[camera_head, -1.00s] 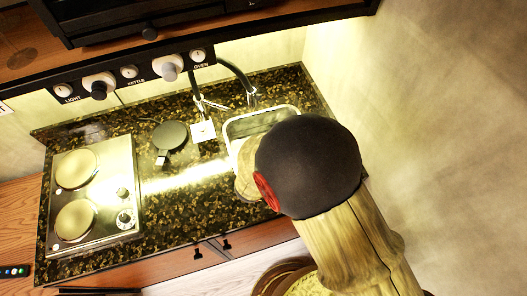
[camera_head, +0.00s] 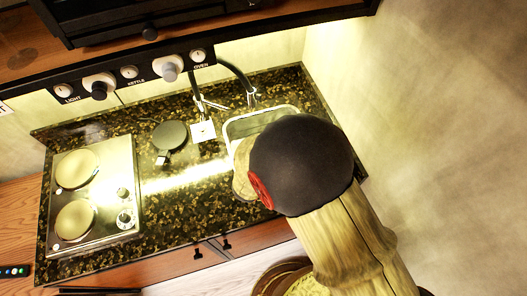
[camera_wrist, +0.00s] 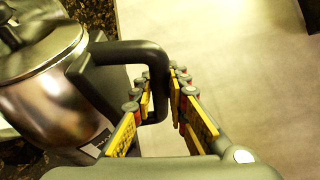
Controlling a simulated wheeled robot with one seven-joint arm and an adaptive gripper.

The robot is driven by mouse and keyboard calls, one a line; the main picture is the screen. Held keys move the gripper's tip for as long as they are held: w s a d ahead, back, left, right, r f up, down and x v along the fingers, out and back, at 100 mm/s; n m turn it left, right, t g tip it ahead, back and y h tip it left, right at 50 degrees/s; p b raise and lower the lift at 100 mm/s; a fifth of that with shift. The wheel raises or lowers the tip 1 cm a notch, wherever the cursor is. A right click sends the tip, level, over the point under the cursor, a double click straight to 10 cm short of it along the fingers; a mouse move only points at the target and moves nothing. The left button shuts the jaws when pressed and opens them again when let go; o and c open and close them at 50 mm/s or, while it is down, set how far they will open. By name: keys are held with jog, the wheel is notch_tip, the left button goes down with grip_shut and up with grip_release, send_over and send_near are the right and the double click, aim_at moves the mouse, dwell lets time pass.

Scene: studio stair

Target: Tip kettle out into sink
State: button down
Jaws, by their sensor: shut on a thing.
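The kettle (camera_wrist: 50,85) has a shiny metal body, a lid and a dark loop handle (camera_wrist: 130,52). It fills the left of the wrist view. My gripper (camera_wrist: 168,85), with yellow pads on its fingers, is shut on the handle at the kettle's right side. The sink (camera_head: 236,130) is a pale-rimmed basin set in the counter, partly hidden behind my arm in the head view. The kettle and gripper are hidden by my arm there. I cannot tell how far the kettle is tilted, and no water shows.
A dark tap (camera_head: 237,76) rises behind the sink. A round black kettle base (camera_head: 170,136) and a small white plate (camera_head: 203,132) lie left of it. A two-plate hob (camera_head: 100,190) is at the counter's left. A wall (camera_head: 430,110) stands close on the right.

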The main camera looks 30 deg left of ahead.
jog(key=shift+s+a+f+n+t, duration=0.1)
jog(key=shift+a+f+n, duration=0.05)
jog(key=shift+a, duration=0.25)
jog(key=shift+s+a+f+n+t, duration=0.1)
jog(key=shift+s+a+n, duration=0.1)
jog(key=shift+a, duration=0.25)
jog(key=shift+s+a+f+n+t, duration=0.1)
jog(key=shift+a+f+n, duration=0.05)
jog(key=shift+a, duration=0.25)
dwell(2.2)
jog(key=shift+s+a+f+n+p, duration=0.15)
jog(key=shift+a+n+p, duration=0.45)
jog(key=shift+a, duration=0.3)
dwell(2.2)
